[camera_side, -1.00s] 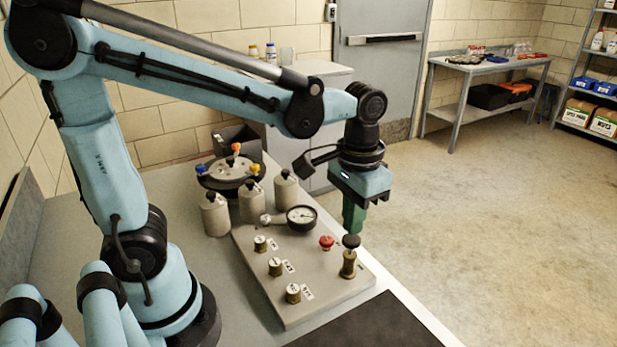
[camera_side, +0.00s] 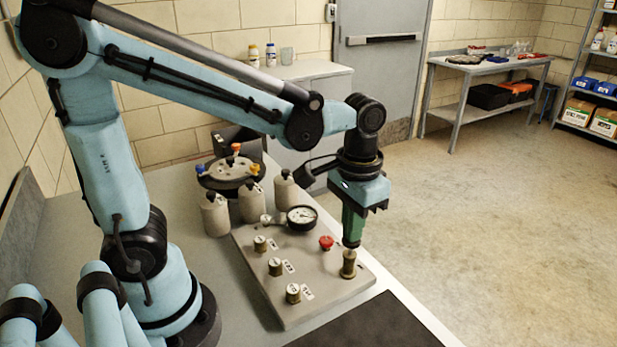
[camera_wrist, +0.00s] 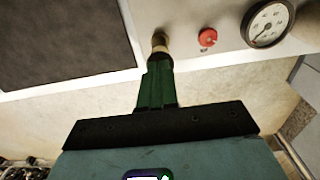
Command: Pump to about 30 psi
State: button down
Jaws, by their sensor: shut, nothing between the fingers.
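The brass hand pump (camera_side: 348,267) stands at the right front of the grey panel (camera_side: 325,295). My gripper (camera_side: 352,238) is shut and empty, pointing down, with its green fingertips right over the pump's black knob. The fingertips seem to touch the knob and mostly hide it. In the wrist view, my gripper's fingertips (camera_wrist: 160,62) reach the pump (camera_wrist: 160,42). The round pressure gauge (camera_side: 301,217) stands at the panel's back; its white dial also shows in the wrist view (camera_wrist: 268,22), but the numbers are too small to read.
A red knob (camera_side: 326,242) sits just left of the pump. Several brass knobs (camera_side: 275,267) with labels line the panel's left side. Grey canisters (camera_side: 215,215) stand behind the panel. A dark mat (camera_side: 375,325) lies in front. The bench edge is close on the right.

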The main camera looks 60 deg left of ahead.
jog(key=shift+f, duration=1.1)
jog(key=shift+r, duration=1.95)
jog(key=shift+f, duration=0.15)
jog(key=shift+f, duration=1.8)
jog(key=shift+r, duration=1.95)
jog(key=shift+f, duration=0.15)
jog(key=shift+r, duration=0.2)
